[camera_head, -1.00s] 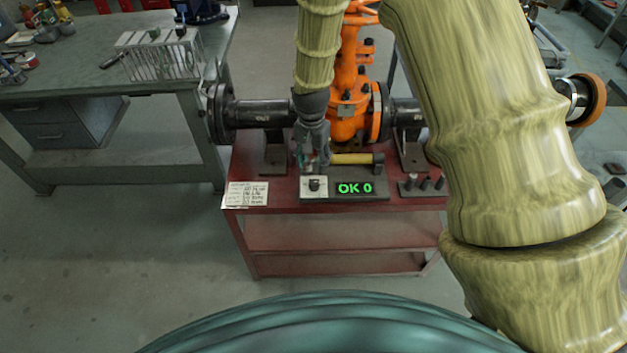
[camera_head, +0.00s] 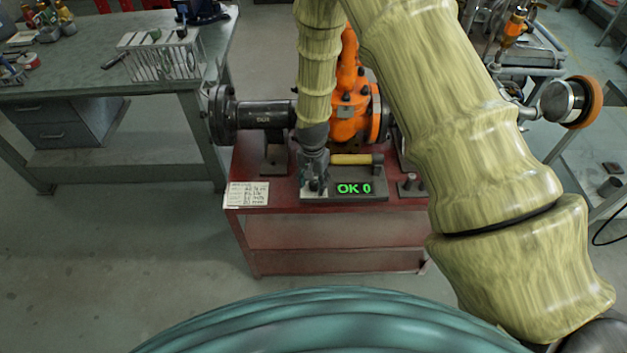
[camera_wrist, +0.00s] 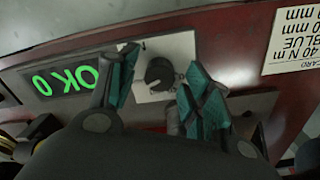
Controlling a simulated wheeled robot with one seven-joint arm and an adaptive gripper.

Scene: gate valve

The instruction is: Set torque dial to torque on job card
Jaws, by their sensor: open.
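The torque dial (camera_wrist: 159,73) is a dark round knob on a pale square plate (camera_wrist: 181,45) in the wrist view. My gripper (camera_wrist: 158,85) is open, its teal-padded fingers to either side of the knob and apart from it. In the head view my gripper (camera_head: 314,188) hides most of the dial. The green display (camera_head: 354,188) beside it reads "OK 0". The job card (camera_head: 247,194) lies at the left front of the red bench; in the wrist view the card (camera_wrist: 294,38) appears upside down and cropped, with "40 N m", "BLUE" and "mm" readable.
The red bench (camera_head: 330,232) carries the orange valve (camera_head: 352,112) with dark pipe flanges behind my gripper. A yellow-handled tool (camera_head: 350,159) lies just behind the display. A grey workbench (camera_head: 90,80) stands at the left with open floor in front.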

